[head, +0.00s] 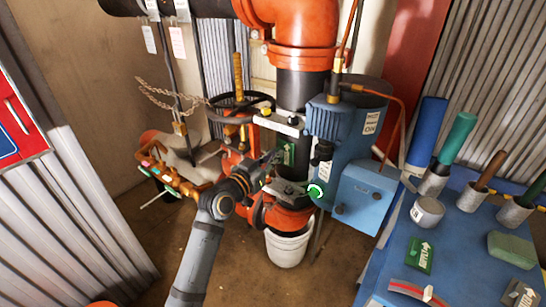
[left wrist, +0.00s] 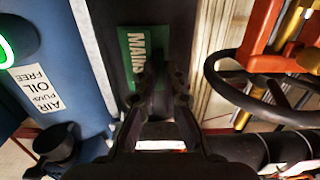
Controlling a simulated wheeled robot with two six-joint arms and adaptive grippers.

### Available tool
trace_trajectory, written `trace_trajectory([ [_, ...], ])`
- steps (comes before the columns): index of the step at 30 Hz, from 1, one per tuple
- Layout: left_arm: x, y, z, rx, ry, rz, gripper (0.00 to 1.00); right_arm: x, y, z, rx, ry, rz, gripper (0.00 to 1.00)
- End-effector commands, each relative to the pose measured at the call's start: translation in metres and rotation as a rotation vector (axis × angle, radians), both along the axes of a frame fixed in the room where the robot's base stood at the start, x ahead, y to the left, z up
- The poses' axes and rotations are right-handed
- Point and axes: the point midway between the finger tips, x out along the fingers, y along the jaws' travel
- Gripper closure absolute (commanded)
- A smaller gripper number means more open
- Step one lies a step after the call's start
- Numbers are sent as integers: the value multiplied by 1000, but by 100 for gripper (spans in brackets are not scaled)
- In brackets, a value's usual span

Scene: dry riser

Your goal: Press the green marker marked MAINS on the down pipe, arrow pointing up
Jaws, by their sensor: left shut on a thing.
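The green marker (head: 289,154) is at the front of the black down pipe (head: 303,92), below the orange elbow. In the left wrist view the marker (left wrist: 133,50) shows white MAINS lettering running lengthwise; its arrow is hidden or too small to tell. My left gripper (head: 276,160) is in front of the pipe. In the left wrist view its fingertips (left wrist: 160,80) are closed together over the marker's edge, with the dark pipe right behind. Whether the marker touches the pipe I cannot tell. My right gripper is not in view.
A blue pump (head: 340,130) with a lit green ring stands right of the pipe. A handwheel (head: 240,106) and orange valve are left of it. A white bucket (head: 287,248) stands below. A blue table (head: 455,265) holds another green arrow marker (head: 419,256) and several cups.

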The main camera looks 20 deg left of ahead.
Motion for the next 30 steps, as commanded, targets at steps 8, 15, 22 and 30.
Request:
trace_trajectory([
  [8, 2, -1, 0, 0, -1, 0, 100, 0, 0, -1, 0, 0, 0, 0],
  [15, 4, -1, 0, 0, -1, 0, 100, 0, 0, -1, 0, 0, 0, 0],
  [22, 4, -1, 0, 0, -1, 0, 100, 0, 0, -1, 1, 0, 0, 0],
  [30, 4, -1, 1, 0, -1, 0, 83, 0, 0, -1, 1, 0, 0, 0],
])
